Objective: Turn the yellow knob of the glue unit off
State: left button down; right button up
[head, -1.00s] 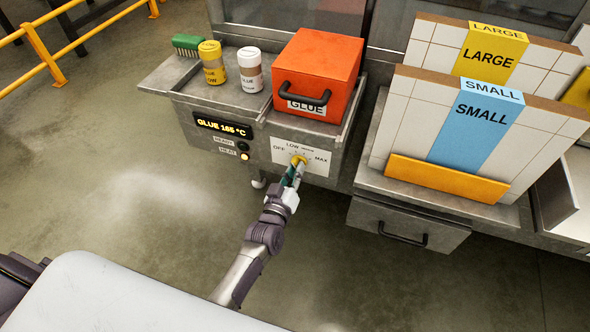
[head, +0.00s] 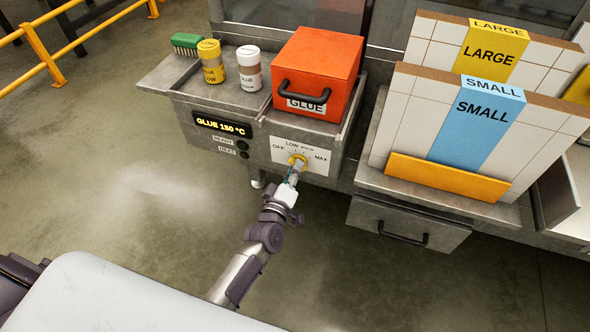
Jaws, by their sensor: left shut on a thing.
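The yellow knob (head: 298,160) sits on a white dial plate (head: 320,166) marked OFF, LOW, a small word that is hard to read, and MAX. The plate is on the front of the grey glue unit (head: 265,151), below the orange GLUE box (head: 318,68). My left gripper (head: 294,172) is shut on the knob from the front and hides its lower part. The knob's exact pointer position cannot be made out. The display (head: 222,125) reads GLUE 150 °C. The READY and HEAT lamps (head: 244,150) look dark. My right gripper is not in view.
To the right are SMALL (head: 487,120) and LARGE (head: 488,52) panel stacks above a drawer (head: 405,228). The floor in front is clear.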

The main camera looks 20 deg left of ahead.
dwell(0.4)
pick_arm(q)
jog(key=c, duration=1.1)
grip_release()
jog(key=shift+s, duration=0.15)
jog(key=s, duration=1.1)
jog(key=shift+s+a, duration=0.2)
jog(key=shift+s, duration=0.2)
